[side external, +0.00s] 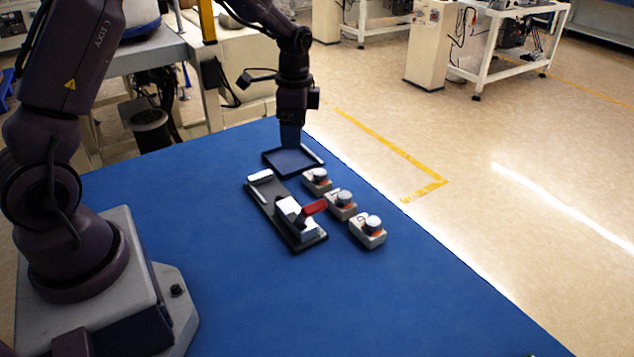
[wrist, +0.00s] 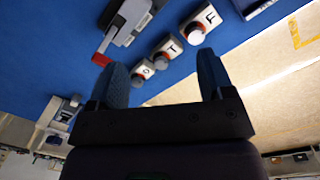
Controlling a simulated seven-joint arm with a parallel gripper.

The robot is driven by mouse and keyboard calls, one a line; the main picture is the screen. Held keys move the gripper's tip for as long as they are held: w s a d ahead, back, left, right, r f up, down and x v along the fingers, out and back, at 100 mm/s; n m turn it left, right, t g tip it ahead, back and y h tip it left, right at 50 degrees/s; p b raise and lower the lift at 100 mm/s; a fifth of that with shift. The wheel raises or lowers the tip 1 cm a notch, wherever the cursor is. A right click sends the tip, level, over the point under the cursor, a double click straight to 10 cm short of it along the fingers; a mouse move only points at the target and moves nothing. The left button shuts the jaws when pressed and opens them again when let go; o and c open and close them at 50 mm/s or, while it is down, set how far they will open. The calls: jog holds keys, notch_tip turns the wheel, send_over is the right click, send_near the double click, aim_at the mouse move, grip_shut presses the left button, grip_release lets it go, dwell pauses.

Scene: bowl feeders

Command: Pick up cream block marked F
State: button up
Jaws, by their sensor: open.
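The cream block marked F (wrist: 208,17) is at the top right of the wrist view, with a grey round knob on it. It is the largest and nearest of a row of three cream blocks. In the side view I take it to be the block (side external: 319,187) nearest the dark tray; its letter is too small to read there. My gripper (side external: 291,146) hangs above the tray, behind and left of that block. In the wrist view my gripper (wrist: 163,78) has its two blue fingers wide apart with nothing between them.
The block marked T (wrist: 161,54) and the block marked O (wrist: 142,71) continue the row. A black-based fixture (side external: 265,204) with a red handle (side external: 316,207) stands close beside them. The dark tray (side external: 270,169) lies beyond. The blue table's front is clear.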

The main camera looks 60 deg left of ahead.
aim_at(315, 175)
jog(key=w+a+f+m, duration=0.1)
jog(key=w+f+m, duration=0.1)
jog(key=f+m, duration=0.1)
jog(key=w+a+f+m, duration=0.1)
jog(key=w+f+m, duration=0.1)
jog(key=f+m, duration=0.2)
jog(key=w+a+f+m, duration=0.1)
jog(key=w+f+m, duration=0.1)
jog(key=f+m, duration=0.1)
jog(key=shift+w+a+f+m+t, duration=0.15)
jog(key=shift+a+f, duration=0.05)
jog(key=shift+f, duration=0.25)
jog(key=shift+w+a+f+m+t, duration=0.15)
jog(key=shift+a+f, duration=0.05)
jog(key=shift+f, duration=0.2)
jog(key=shift+w+d+f, duration=0.1)
jog(key=shift+d+f, duration=0.05)
jog(key=shift+f, duration=1.2)
jog(key=shift+w+d+f, duration=0.1)
jog(key=shift+f, duration=1.2)
jog(key=c, duration=1.1)
jog(key=shift+r, duration=0.1)
